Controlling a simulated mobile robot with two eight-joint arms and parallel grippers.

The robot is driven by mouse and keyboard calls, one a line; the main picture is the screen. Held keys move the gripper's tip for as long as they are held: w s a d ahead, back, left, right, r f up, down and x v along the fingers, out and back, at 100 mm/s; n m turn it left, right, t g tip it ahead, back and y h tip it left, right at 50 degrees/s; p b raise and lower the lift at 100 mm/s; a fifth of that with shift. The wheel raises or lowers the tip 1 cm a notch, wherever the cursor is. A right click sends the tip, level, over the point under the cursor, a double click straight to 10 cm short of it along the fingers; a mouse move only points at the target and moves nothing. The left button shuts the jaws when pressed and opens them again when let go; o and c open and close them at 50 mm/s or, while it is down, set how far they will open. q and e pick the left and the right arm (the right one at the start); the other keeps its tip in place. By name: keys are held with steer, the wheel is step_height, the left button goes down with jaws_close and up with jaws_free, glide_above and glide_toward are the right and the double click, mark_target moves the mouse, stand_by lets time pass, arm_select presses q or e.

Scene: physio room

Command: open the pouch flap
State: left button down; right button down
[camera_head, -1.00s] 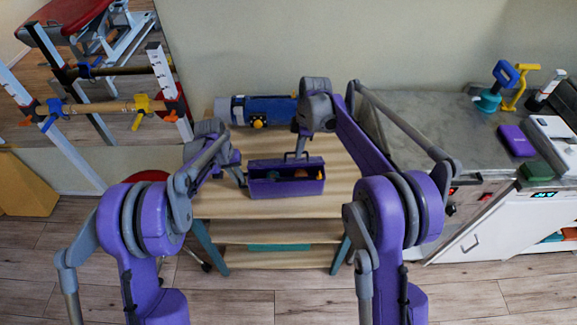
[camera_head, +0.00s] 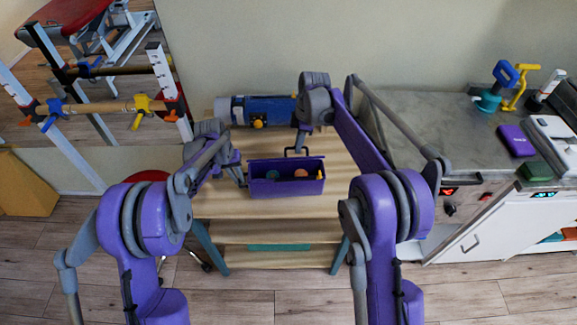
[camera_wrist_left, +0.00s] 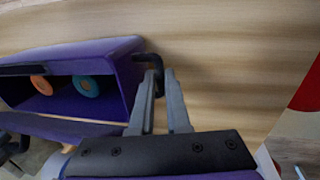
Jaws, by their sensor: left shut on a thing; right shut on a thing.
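The purple pouch (camera_head: 287,188) stands on the wooden table, and it also shows in the wrist view (camera_wrist_left: 110,102). Its flap (camera_head: 286,161) is raised at the back, and the interior shows an orange disc (camera_wrist_left: 41,84) and a teal disc (camera_wrist_left: 86,86). My left gripper (camera_head: 240,180) is at the pouch's left side; in the wrist view its fingers (camera_wrist_left: 160,88) are shut on the dark side handle (camera_wrist_left: 150,60). My right gripper (camera_head: 299,146) is above the back edge, shut on the dark flap handle (camera_head: 290,152). Its fingertips are small and partly hidden.
A blue roll (camera_head: 270,110) lies at the back of the table (camera_head: 215,206). A grey counter (camera_head: 445,125) on the right holds several items. Parallel bars (camera_head: 110,108) stand at the left. Bare tabletop lies around the pouch.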

steer(key=shift+w+f, duration=0.2)
steer(key=shift+w, duration=0.6)
